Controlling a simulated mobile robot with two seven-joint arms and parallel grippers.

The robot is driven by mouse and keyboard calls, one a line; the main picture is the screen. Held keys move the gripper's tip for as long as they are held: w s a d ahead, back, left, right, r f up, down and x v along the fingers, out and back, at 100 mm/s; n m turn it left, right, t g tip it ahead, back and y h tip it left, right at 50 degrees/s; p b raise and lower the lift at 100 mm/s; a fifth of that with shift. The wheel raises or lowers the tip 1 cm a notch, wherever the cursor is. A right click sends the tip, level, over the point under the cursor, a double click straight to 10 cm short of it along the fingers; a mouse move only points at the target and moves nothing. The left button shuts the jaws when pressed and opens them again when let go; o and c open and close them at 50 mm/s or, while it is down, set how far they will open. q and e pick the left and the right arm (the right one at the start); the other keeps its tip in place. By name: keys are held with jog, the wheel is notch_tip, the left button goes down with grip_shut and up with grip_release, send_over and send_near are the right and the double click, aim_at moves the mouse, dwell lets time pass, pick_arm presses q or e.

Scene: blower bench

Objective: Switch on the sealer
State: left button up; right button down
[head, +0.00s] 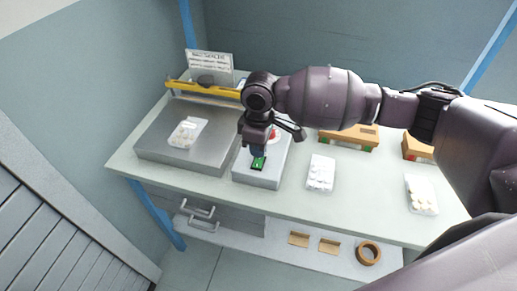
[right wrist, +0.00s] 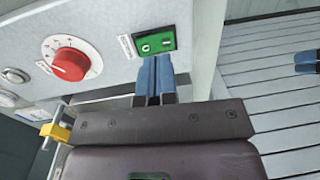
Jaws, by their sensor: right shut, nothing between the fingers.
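The sealer is a grey metal unit (head: 150,148) on the bench, with a yellow bar (head: 205,88) at its back and a bag on top. Its grey control box (head: 262,180) stands just right of it. A green switch (head: 259,163) marked with white symbols is on the box; it also shows in the right wrist view (right wrist: 157,42). A red knob (right wrist: 70,65) on a white dial is on the same panel. My right gripper (right wrist: 154,62) is shut and empty, its blue fingertips at the switch's lower edge. I cannot tell if they touch. My left gripper is not in view.
Clear bags with pale contents (head: 320,172) lie right of the control box, and another (head: 420,195) is near the right end. Cardboard boxes (head: 349,137) stand at the back. A tape roll (head: 368,253) lies on the lower shelf. A sign (head: 209,66) stands behind the sealer.

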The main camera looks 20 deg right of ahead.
aim_at(256, 165)
jog(key=shift+r+p, duration=0.4)
jog(key=shift+r, duration=0.45)
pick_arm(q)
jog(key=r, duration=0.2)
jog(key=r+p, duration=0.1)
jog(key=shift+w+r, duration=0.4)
pick_arm(e)
notch_tip(256, 165, up, 10)
jog(key=s, duration=0.1)
jog(key=shift+a+f, duration=0.15)
jog(key=shift+a, duration=0.25)
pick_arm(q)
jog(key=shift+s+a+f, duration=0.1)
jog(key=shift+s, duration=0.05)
